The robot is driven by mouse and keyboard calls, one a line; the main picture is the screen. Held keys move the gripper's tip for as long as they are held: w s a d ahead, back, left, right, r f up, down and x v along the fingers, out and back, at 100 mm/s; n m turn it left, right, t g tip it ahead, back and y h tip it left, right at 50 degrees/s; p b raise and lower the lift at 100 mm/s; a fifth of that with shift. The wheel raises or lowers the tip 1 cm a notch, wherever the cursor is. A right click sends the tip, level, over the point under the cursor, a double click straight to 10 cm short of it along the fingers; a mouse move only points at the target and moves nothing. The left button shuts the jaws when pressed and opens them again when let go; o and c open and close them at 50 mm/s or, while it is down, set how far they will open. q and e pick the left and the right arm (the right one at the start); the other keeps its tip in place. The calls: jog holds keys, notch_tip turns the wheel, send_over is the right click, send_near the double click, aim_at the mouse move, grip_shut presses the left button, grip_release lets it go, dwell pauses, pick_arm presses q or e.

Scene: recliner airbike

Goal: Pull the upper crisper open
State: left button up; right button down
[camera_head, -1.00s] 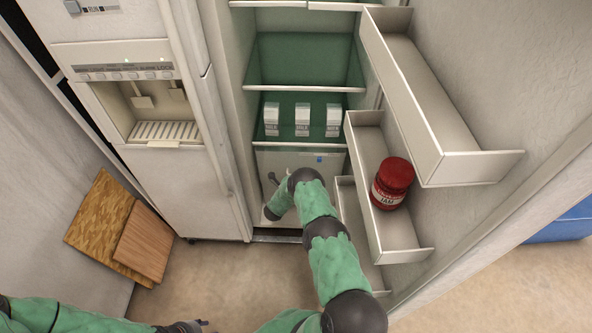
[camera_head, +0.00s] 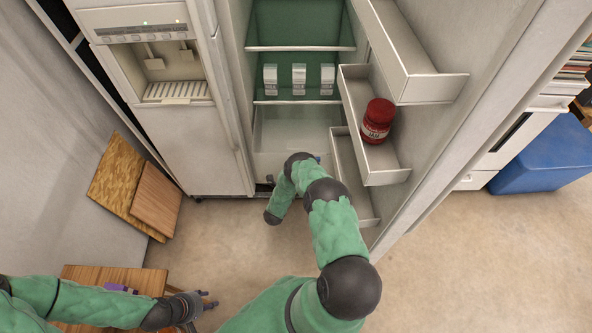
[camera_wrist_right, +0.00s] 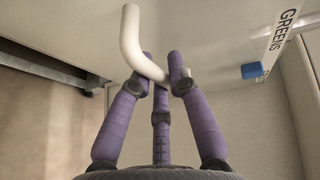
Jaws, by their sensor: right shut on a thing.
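The upper crisper (camera_head: 290,135) is the pale drawer under the milk shelf. Its inside shows from above in the head view, so it stands at least partly out. In the right wrist view its pale front (camera_wrist_right: 215,25) bears a GREENS label (camera_wrist_right: 284,28) and a blue tab (camera_wrist_right: 252,71). My right gripper (camera_wrist_right: 161,62) is shut on the white curved handle (camera_wrist_right: 132,40), which passes between its purple fingers. In the head view my right arm covers much of the drawer front. My left gripper (camera_head: 210,299) is open and empty, low at the left.
Milk cartons (camera_head: 299,78) stand on the shelf above. The open fridge door at right has bins (camera_head: 372,165) and a red jam jar (camera_head: 377,121). Wooden boards (camera_head: 125,185) lean at left. A wooden table (camera_head: 85,275) is near my left arm. Floor (camera_head: 470,250) at right is clear.

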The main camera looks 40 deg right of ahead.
jog(key=shift+s+a, duration=0.8)
jog(key=shift+s, duration=0.1)
jog(key=c, duration=1.1)
grip_release()
jog(key=shift+c, duration=0.2)
jog(key=v, duration=1.2)
jog(key=shift+w, duration=0.1)
